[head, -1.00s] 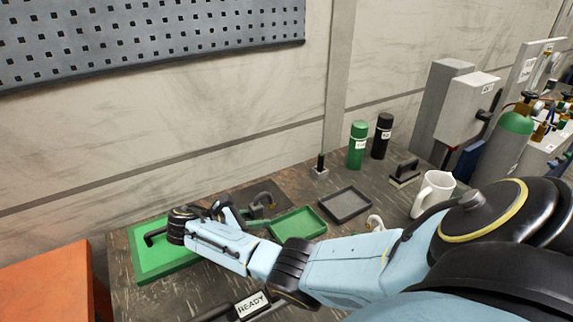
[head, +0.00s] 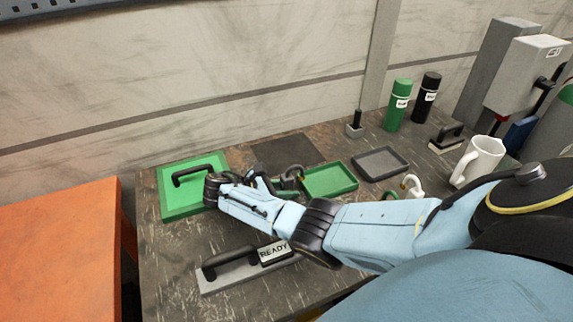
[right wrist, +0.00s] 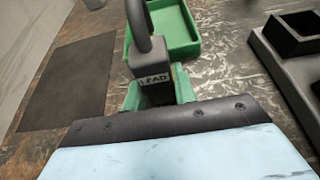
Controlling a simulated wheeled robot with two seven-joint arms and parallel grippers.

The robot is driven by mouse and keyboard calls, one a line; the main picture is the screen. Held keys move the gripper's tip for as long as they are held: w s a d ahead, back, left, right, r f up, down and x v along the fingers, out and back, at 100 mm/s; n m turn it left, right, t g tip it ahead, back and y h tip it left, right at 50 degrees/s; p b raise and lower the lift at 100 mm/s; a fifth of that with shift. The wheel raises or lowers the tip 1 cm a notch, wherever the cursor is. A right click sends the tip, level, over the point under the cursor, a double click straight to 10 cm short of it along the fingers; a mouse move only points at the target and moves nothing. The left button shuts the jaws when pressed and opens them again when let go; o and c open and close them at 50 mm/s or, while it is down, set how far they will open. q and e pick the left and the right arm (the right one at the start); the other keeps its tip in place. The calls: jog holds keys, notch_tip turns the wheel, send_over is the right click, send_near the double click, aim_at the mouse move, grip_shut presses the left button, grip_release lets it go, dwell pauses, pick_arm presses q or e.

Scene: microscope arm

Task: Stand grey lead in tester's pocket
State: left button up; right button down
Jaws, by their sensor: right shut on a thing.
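The grey lead (right wrist: 153,78) is a small block with a LEAD label and a dark loop on top. It stands upright between the green fingertips of my right gripper (right wrist: 157,92), which is shut on it. In the head view the right gripper (head: 280,186) is at the left end of the green tray, and the lead is mostly hidden. I cannot tell whether the lead touches the table. The tester (head: 240,272) is a grey base with a READY sign, nearer than the gripper. Its black square pocket (right wrist: 298,33) shows at the right wrist view's right edge. My left gripper is not in view.
The green tray (head: 329,181) and a dark grey tray (head: 381,163) lie beyond the gripper. A green board with a black handle (head: 178,200) is at left, and a dark mat (head: 284,151) behind. A white mug (head: 479,160) and two bottles stand at right. Bare table surrounds the tester.

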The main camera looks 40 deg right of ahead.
jog(key=shift+f, duration=0.15)
jog(key=c, duration=1.1)
grip_release()
